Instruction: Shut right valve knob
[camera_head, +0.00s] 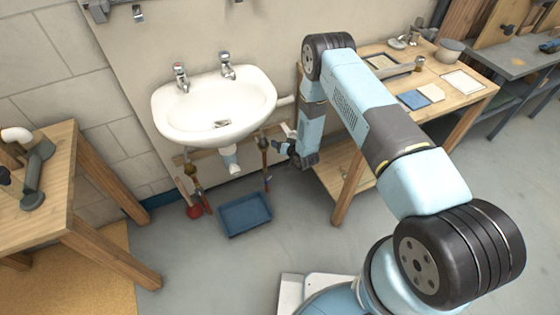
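A white sink (215,118) hangs on the wall, with two taps above it. Under it, two thin supply pipes run down, one on each side of the white drain (230,160). The right valve (263,143) is a small brownish fitting on the right pipe; its knob's angle is too small to tell. The left valve (190,170) is on the left pipe. My gripper (282,147) is low under the sink's right side, just right of the right valve. It is small and partly merged with my wrist; I cannot see whether it touches the knob or how far its fingers are apart.
A blue tray (245,214) lies on the floor below the sink, with a red plunger (194,212) to its left. A wooden workbench (455,98) stands close right of my forearm. Another wooden table (62,190) is at left.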

